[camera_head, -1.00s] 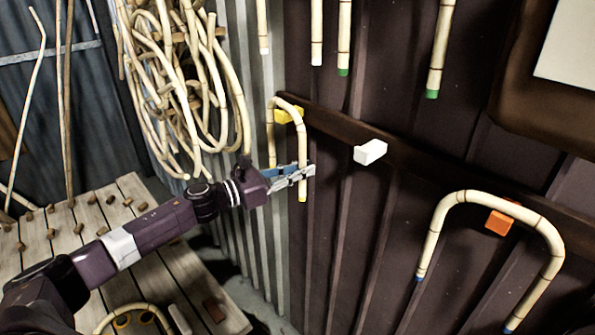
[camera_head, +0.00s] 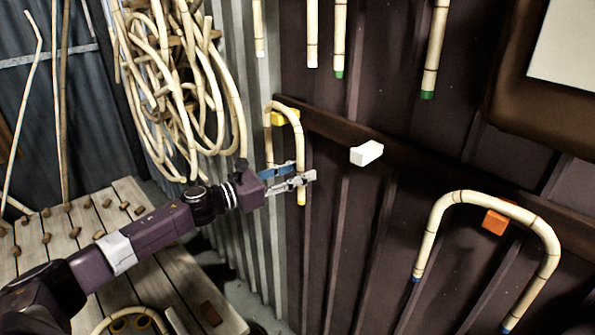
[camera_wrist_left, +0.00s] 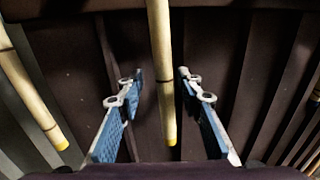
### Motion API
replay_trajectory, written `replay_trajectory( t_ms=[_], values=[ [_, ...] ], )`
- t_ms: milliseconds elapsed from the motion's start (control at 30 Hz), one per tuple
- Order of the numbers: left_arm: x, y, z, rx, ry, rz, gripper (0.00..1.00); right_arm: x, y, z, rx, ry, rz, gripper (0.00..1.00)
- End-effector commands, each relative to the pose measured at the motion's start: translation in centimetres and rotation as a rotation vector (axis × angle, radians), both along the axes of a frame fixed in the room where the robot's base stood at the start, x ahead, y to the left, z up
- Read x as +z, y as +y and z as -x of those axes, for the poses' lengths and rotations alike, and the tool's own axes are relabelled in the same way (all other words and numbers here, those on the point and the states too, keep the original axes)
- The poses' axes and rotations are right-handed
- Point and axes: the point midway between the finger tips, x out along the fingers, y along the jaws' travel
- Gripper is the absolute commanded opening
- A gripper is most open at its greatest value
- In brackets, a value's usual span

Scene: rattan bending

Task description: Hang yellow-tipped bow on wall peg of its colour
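The yellow-tipped bow (camera_head: 300,150) is an upside-down U of pale rattan. It hangs with its arch over the yellow peg (camera_head: 280,119) on the wall rail, legs pointing down. In the left wrist view its near leg (camera_wrist_left: 159,70) runs down between the fingers, and the other yellow-tipped leg (camera_wrist_left: 35,90) is at the left. My left gripper (camera_head: 298,178) is open, with a finger on each side of the near leg and a visible gap to both. The right gripper is not in view.
A white peg (camera_head: 366,153) is bare. A blue-tipped bow (camera_head: 484,197) hangs at an orange peg (camera_head: 495,222). Green-tipped rods (camera_head: 435,50) hang above. A rattan coil (camera_head: 175,90) hangs at the left, over a wooden bench (camera_head: 130,205).

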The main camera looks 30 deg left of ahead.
Motion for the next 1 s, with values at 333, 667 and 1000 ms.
replay_trajectory(
  t_ms=[333,667,1000],
  values=[
    [-0.2,1.1,1.5,0.001,0.004,0.000,0.34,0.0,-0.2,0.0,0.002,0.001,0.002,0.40],
    [-0.3,3.4,4.9,0.000,0.005,0.000,0.34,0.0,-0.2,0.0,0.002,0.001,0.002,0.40],
    [-0.2,5.6,8.1,-0.002,0.004,0.000,0.34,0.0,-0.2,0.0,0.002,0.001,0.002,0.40]
  ],
)
